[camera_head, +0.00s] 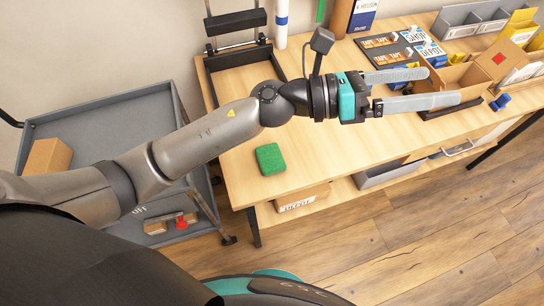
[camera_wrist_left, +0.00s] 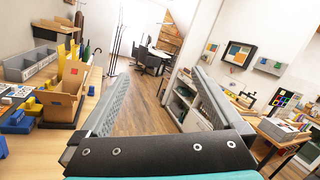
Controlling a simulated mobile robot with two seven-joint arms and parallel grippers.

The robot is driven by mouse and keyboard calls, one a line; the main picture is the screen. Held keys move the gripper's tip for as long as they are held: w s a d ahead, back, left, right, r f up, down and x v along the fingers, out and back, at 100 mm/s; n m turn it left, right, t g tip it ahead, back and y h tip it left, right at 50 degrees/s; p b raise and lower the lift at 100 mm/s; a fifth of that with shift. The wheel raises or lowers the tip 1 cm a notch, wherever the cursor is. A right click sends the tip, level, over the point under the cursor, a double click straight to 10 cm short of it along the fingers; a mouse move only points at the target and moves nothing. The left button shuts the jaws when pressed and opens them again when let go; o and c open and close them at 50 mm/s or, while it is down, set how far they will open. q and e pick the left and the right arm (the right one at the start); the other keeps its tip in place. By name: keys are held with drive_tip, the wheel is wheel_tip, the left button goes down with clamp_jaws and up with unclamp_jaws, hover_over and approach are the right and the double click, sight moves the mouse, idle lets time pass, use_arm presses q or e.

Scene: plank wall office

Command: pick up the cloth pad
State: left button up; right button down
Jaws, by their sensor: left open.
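A green cloth pad (camera_head: 270,159) lies flat near the front left edge of the wooden table (camera_head: 330,130) in the head view. My left gripper (camera_head: 442,86) is open and empty, above the right part of the table, well to the right of the pad. Its arm passes above the table behind the pad. In the left wrist view the open fingers of my left gripper (camera_wrist_left: 160,75) point out across the room, and the pad does not show there. My right gripper is not in view.
An open cardboard box (camera_head: 455,78), a blue object (camera_head: 500,102) and a dark board with small boxes (camera_head: 385,48) stand near the left gripper. A grey cart (camera_head: 100,105) stands left of the table. The tabletop around the pad is clear.

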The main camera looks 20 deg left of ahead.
use_arm(q)
drive_tip(key=s+f+m+g+y, duration=0.35)
drive_tip(key=f+m+g, duration=0.25)
drive_tip(key=m, duration=0.3)
drive_tip(key=m+y, duration=1)
drive_tip(key=y, duration=0.6)
hover_over(270, 157)
wheel_tip(270, 157, down, 12)
wheel_tip(270, 157, down, 9)
drive_tip(key=shift+w+d+r, duration=0.1)
drive_tip(key=shift+w+r, duration=0.05)
drive_tip(key=shift+f+b, duration=0.4)
drive_tip(key=shift+f, duration=2.7)
drive_tip(key=c, duration=1.2)
